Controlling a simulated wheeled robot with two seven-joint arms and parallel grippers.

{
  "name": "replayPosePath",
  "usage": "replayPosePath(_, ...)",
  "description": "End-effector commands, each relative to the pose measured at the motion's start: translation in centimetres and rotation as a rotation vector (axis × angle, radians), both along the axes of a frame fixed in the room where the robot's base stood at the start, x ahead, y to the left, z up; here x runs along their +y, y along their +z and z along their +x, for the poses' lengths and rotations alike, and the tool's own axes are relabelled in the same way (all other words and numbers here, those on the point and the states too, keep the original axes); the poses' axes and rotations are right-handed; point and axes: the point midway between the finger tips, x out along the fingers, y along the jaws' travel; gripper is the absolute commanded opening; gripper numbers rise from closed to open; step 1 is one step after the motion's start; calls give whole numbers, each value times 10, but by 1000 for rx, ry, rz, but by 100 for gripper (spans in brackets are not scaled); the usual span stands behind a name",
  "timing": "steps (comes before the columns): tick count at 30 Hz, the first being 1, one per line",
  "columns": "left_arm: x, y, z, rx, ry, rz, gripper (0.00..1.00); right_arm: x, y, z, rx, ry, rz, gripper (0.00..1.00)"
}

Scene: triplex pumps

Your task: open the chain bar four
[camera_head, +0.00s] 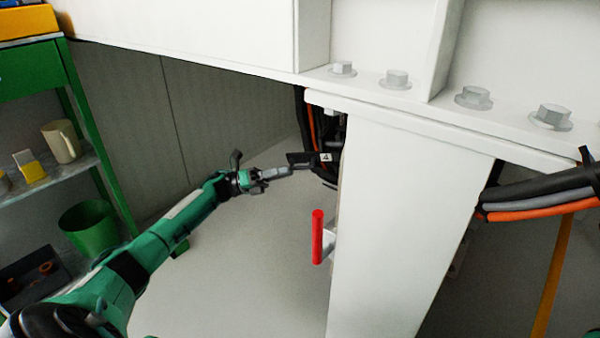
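A small white label with the number 4 (326,157) sits on a black bar (300,158) at the left side of the white column. The bar is beside a bundle of dark and orange hoses (311,125). My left gripper (290,171) reaches in from the left, its grey fingers at or just below the bar's left end. Whether they touch the bar, and whether they are open or shut, is too small to tell. My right gripper is not in view.
A white column (405,220) stands right of my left gripper, under a bolted white beam (380,120). A red handle (317,237) sticks out from its left side. Green shelving (75,100) and a green bin (90,228) are at left. Open grey floor (240,280) lies below.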

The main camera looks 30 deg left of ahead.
Motion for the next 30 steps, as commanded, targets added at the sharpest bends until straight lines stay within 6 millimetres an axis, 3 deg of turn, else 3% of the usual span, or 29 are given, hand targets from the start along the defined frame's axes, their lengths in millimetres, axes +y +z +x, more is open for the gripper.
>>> replayPosePath(3, -20, 5, 12, -2, -3, 1, 32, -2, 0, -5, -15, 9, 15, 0)
replayPosePath(9, -40, 13, 25, 0, -2, -1, 32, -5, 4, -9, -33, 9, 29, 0)
replayPosePath(21, -46, 17, 29, 1, 0, -2, 32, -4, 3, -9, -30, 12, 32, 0)
replayPosePath(26, -46, 16, 29, 1, 0, -2, 3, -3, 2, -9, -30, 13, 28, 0)
replayPosePath(30, -46, 17, 29, 1, 0, -1, 0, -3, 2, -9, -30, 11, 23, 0)
